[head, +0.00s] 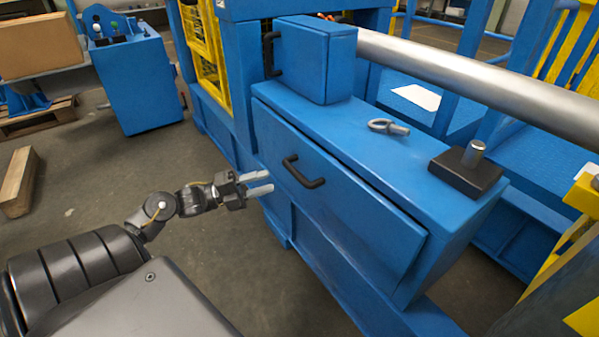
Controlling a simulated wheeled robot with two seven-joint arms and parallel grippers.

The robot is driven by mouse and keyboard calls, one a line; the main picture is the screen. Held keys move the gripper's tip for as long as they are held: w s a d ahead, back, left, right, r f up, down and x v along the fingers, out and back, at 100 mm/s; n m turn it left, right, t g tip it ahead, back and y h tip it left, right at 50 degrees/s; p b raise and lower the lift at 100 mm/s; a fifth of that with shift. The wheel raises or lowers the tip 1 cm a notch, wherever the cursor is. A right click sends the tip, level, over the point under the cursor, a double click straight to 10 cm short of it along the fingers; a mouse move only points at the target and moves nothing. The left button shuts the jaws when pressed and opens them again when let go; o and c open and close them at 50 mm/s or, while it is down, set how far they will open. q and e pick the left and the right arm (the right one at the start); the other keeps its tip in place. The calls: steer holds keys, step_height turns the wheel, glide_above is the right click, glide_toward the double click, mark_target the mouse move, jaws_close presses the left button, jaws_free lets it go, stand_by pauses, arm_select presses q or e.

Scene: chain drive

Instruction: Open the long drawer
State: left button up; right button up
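The long drawer (335,197) is the wide blue front on the side of the blue cabinet (330,124). Its front stands slightly proud of the cabinet at the right end; I cannot tell whether it is pulled out. My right gripper is not in view.
A smaller blue box (314,58) with a black handle stands on the cabinet top. An eye bolt (388,127) and a black block with a metal pin (466,172) lie there too. A thick metal roller (490,88) runs behind.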

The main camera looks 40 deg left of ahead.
mark_target(296, 171)
arm_select(q)
steer(key=b+x, duration=0.1)
steer(key=x, duration=0.8)
steer(key=shift+w+d, duration=0.2)
steer(key=shift+d, duration=0.05)
jaws_close()
